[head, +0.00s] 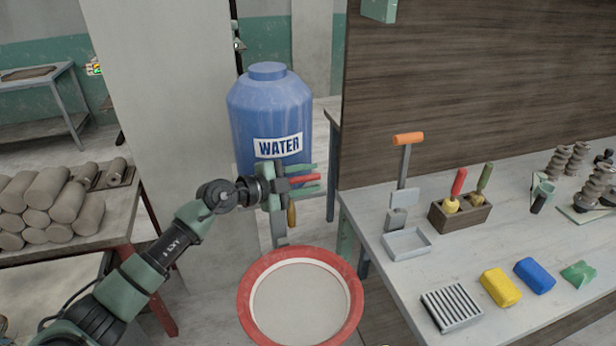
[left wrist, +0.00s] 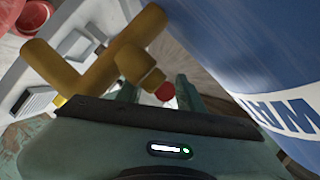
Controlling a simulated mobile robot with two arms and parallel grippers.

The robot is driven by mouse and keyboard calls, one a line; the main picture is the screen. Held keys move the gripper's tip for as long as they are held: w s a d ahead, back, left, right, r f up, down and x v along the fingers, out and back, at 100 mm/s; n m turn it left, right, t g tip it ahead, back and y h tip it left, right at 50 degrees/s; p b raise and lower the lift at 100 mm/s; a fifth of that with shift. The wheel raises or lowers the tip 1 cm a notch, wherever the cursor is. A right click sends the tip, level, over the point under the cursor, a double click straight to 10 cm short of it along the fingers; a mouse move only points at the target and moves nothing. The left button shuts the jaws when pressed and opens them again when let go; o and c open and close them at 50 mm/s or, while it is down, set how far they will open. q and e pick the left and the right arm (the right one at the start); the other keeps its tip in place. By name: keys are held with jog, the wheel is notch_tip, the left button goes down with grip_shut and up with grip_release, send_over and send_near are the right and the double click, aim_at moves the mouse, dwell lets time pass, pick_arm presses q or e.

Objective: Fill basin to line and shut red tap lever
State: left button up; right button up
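The blue water barrel (head: 270,112) stands upright at centre, labelled WATER; its side fills the right of the left wrist view (left wrist: 262,50). A brass tap spout (head: 292,216) hangs below my left gripper; the tap body shows in the left wrist view (left wrist: 100,72). The red tap lever (head: 306,178) lies between the fingers of my left gripper (head: 302,179), which look open with gaps on both sides. The lever's red end (left wrist: 165,92) shows there too. The red-rimmed basin (head: 254,277) is below the spout. Its interior is pale grey; I cannot tell the water level. My right gripper is out of view.
A workbench (head: 372,215) at right holds a tray (head: 407,243), a wooden tool block (head: 460,217), a ribbed grey block (head: 451,306), and yellow (head: 501,287) and blue (head: 535,275) blocks. Clay rolls (head: 42,200) are stacked on the left table.

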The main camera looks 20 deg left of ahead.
pick_arm(q)
grip_shut()
dwell(1.4)
